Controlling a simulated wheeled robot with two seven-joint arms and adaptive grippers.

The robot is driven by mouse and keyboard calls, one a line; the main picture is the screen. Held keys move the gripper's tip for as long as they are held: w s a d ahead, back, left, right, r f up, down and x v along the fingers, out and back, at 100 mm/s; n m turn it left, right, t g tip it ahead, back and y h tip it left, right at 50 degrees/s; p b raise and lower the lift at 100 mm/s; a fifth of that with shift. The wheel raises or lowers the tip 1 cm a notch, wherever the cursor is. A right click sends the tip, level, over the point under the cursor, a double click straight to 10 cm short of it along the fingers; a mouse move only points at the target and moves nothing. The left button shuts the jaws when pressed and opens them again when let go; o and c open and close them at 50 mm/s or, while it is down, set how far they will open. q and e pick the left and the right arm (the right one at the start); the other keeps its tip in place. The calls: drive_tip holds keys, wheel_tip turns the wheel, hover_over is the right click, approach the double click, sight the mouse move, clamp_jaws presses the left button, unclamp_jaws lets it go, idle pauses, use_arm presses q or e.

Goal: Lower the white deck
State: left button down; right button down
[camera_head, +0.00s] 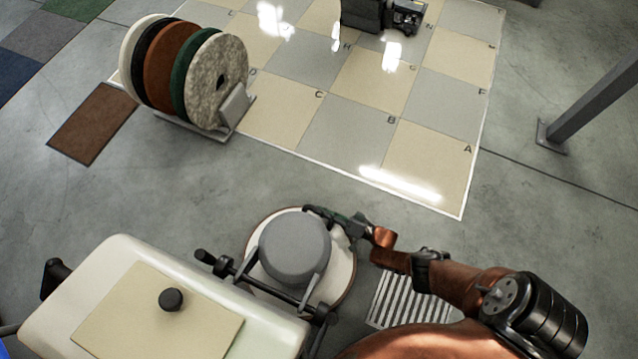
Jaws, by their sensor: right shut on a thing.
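The white deck (340,266) is a round plate at the front of the white machine (120,262), with a grey dome (294,247) on top and a thin brown edge showing beneath. A dark bar (262,285) and side arms run between it and the machine body. My right gripper (330,215) is at the deck's far edge, beside the dome, shut on a dark handle there. The fingertips partly hide that handle. How high the deck is above the floor is hard to tell from above. My left gripper is out of view.
A rack (228,116) of several coloured round pads stands at upper left, beside a brown mat (92,123). A beige and grey tiled area (345,130) lies ahead. A striped floor patch (400,300) is right of the deck. A metal post (590,105) stands at right.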

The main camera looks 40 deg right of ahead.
drive_tip(key=shift+s+a+f, duration=0.2)
drive_tip(key=shift+a+f, duration=0.15)
drive_tip(key=c, duration=1.8)
unclamp_jaws()
drive_tip(key=shift+d, duration=0.1)
drive_tip(key=v, duration=1.2)
drive_tip(key=shift+r, duration=0.1)
